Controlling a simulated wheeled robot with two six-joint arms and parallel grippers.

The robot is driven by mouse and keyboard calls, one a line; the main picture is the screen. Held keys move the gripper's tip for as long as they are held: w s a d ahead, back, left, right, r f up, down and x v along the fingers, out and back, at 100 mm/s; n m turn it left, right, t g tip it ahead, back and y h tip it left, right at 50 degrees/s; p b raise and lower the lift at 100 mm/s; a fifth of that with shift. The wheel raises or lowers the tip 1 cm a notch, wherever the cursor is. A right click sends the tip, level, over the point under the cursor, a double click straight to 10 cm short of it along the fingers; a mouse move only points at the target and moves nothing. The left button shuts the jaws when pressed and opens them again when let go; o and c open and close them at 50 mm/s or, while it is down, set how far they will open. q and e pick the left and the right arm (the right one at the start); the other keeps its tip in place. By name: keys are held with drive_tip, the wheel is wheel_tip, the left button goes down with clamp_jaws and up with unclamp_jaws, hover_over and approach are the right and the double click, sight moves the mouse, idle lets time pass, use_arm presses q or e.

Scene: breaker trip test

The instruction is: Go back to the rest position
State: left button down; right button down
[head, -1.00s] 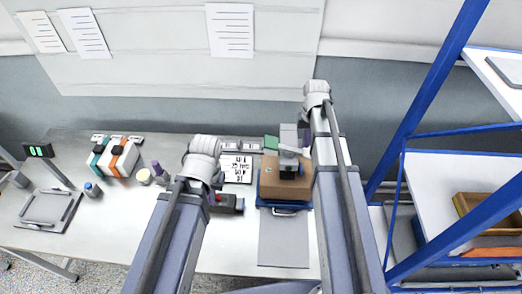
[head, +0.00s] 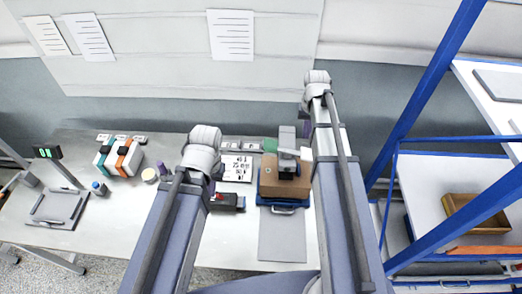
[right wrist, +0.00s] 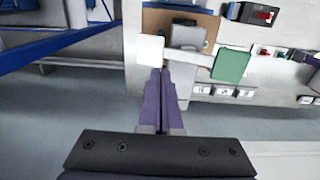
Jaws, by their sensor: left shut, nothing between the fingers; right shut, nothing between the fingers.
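My left arm comes in from lower left in the head view. Its gripper (head: 212,187) is mostly hidden behind its own wrist, with a sliver of purple finger showing, and it is shut and empty. It hangs in front of the black unit with a red button (head: 228,201). My right arm reaches up at centre right, its gripper largely hidden behind the wrist in the head view. In the right wrist view the purple fingers of my right gripper (right wrist: 163,78) are together with nothing between them. Beyond their tips are a grey block (right wrist: 187,36) and a green piece (right wrist: 230,64).
A brown box (head: 284,189) on a blue base (head: 282,202) stands on the table, with a grey panel (head: 282,238) in front. Orange and teal boxed units (head: 120,158) stand left. A blue-framed shelf (head: 420,90) with a wooden tray (head: 474,215) rises at right.

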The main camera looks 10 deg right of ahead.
drive_tip(key=shift+f, duration=0.15)
drive_tip(key=s+a+f+n+b, duration=0.3)
drive_tip(key=s+a+f+b, duration=0.5)
drive_tip(key=a+f+b, duration=0.2)
drive_tip(key=s+a+f+n+h+b, duration=0.1)
drive_tip(key=s+a+f+n+b, duration=0.2)
drive_tip(key=s+a+f+b, duration=0.5)
drive_tip(key=a+f+b, duration=0.2)
drive_tip(key=a, duration=0.2)
drive_tip(key=shift+s+a+n, duration=0.2)
drive_tip(key=shift+a+n, duration=0.1)
drive_tip(key=shift+a, duration=0.05)
